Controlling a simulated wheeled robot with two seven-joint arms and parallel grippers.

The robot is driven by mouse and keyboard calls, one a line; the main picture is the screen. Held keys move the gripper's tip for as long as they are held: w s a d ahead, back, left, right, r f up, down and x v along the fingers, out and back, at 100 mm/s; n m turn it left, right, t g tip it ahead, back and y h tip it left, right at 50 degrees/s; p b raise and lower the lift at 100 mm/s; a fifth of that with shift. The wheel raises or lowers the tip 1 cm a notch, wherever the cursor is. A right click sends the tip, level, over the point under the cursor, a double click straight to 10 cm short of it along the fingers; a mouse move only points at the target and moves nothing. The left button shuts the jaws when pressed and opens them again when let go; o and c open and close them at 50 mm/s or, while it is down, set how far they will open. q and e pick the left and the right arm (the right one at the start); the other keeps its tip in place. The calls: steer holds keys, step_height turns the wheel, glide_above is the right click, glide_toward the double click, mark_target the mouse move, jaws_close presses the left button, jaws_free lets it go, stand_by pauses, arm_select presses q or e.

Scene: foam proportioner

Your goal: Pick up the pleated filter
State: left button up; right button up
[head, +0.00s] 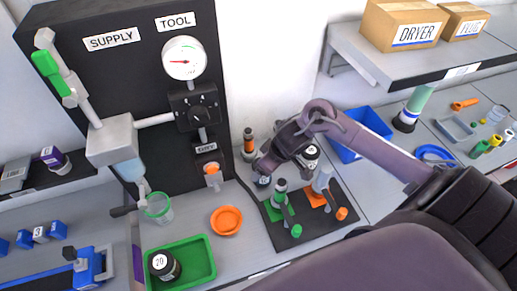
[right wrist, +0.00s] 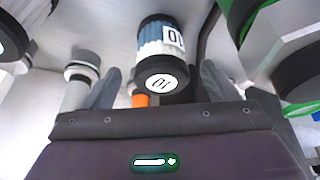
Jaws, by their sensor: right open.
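The pleated filter (right wrist: 160,45) shows in the right wrist view as a white and blue pleated cylinder with a black end cap and a label reading 10. It appears between the two dark fingers of my right gripper (right wrist: 160,88), with gaps on both sides. In the head view my right gripper (head: 264,166) reaches down at the back left of the black mat, over what seems to be the filter (head: 263,181), mostly hidden beneath it. The right gripper is open; I cannot tell how deep the filter sits between the fingers. My left gripper is out of view.
A black mat (head: 328,233) holds green and orange fittings and bottles close to the right gripper. An orange dish (head: 227,220) and a green tray (head: 208,252) with a black-capped jar (head: 164,264) are to the left. A blue bin (head: 372,122) and a shelf (head: 440,60) are to the right.

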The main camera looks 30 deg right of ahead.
steer(key=x, duration=0.5)
steer(key=shift+w+a+r, duration=0.1)
steer(key=shift+w, duration=0.05)
steer(key=shift+w+f, duration=0.15)
steer(key=shift+f, duration=0.15)
steer(key=c, duration=1)
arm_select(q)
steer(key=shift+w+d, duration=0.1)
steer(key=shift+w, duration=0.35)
arm_select(e)
steer(key=shift+c, duration=0.5)
steer(key=shift+r, duration=0.15)
